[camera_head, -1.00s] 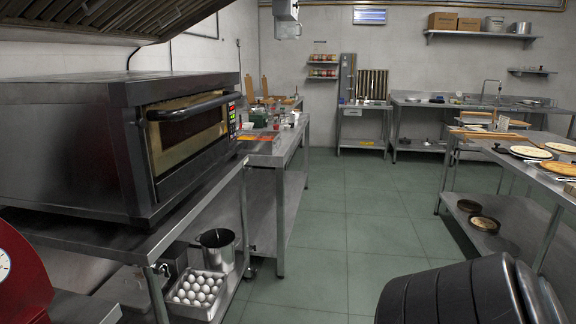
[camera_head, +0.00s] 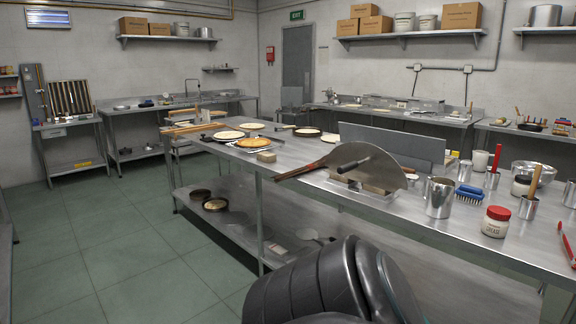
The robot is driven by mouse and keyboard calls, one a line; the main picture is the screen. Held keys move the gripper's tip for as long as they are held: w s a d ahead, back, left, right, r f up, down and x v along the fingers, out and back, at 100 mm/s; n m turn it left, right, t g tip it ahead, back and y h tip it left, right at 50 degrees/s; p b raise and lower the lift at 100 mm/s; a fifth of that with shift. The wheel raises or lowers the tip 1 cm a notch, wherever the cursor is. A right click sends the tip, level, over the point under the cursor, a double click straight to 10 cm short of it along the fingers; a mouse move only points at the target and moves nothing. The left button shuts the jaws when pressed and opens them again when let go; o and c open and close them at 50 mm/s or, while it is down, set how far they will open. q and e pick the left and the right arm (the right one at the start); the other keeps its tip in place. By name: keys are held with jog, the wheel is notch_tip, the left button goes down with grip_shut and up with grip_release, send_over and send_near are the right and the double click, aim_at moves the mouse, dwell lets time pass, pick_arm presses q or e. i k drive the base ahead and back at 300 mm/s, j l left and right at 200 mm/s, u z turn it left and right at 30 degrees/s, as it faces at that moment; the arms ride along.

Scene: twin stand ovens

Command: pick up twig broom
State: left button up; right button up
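I cannot make out a twig broom anywhere in the head view. Neither of my grippers is in the picture. A dark, rounded, segmented shape at the bottom centre looks like part of my own arm, and it hides some of the floor and the table's lower shelf.
A long steel table (camera_head: 290,182) runs from the middle to the right. It bears pizzas, a large metal peel (camera_head: 372,166), a steel cup (camera_head: 439,197), a blue brush (camera_head: 468,193) and a red-lidded jar (camera_head: 496,222). Pans sit on its lower shelf. Green floor (camera_head: 95,240) is clear at left.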

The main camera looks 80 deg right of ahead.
aim_at(322, 162)
jog(key=z, duration=2.8)
jog(key=i+j+z, duration=0.15)
jog(key=i+j, duration=0.25)
jog(key=i+j+z, duration=0.15)
jog(key=i+j, duration=0.3)
jog(key=i, duration=0.15)
jog(key=i+j+z, duration=0.1)
jog(key=i+j, duration=0.35)
jog(key=i+j+z, duration=0.15)
jog(key=i+j, duration=0.3)
jog(key=j, duration=0.15)
jog(key=i+j+z, duration=0.15)
jog(key=i+j, duration=0.25)
jog(key=j, duration=0.2)
